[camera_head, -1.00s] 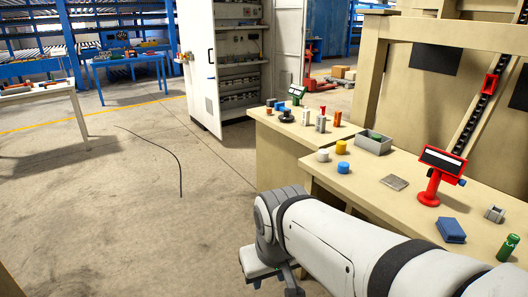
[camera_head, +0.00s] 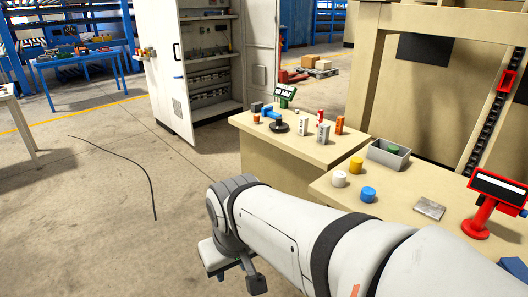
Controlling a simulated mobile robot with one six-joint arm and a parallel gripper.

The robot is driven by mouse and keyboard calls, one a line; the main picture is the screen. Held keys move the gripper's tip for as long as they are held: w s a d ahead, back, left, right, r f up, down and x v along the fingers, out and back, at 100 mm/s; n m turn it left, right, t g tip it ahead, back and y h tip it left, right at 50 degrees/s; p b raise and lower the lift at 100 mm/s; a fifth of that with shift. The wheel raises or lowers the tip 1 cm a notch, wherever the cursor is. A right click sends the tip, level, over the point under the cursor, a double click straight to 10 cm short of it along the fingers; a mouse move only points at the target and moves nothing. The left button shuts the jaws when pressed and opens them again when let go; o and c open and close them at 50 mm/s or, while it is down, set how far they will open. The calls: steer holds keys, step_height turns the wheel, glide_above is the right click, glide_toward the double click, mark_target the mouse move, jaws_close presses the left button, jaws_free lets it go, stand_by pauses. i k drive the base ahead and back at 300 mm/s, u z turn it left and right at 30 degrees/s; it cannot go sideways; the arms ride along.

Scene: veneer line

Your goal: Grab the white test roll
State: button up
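The white test roll (camera_head: 339,179) is a short white cylinder standing at the left end of the near wooden table. A yellow roll (camera_head: 356,164) stands behind it to the right, and a blue roll (camera_head: 368,194) stands in front of it to the right. My gripper (camera_head: 236,277) hangs at the end of my white arm, low in the picture and over the floor, left of the near table. It is well apart from the white roll. Only part of the gripper shows, and its opening is unclear. Nothing is visible in it.
The near table (camera_head: 395,208) also bears a grey bin (camera_head: 398,162), a metal plate (camera_head: 430,209) and a red stand (camera_head: 478,222). A farther table (camera_head: 290,153) holds several small parts. An open cabinet (camera_head: 167,85) stands behind. A dark cable (camera_head: 148,176) lies on the open floor at left.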

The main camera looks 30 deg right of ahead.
mark_target(339, 177)
steer(key=z, duration=0.55)
steer(key=i, duration=1)
steer(key=z, duration=0.85)
steer(key=k, duration=0.8)
steer(key=z, duration=0.15)
steer(key=i, duration=0.9)
steer(key=u, duration=0.1)
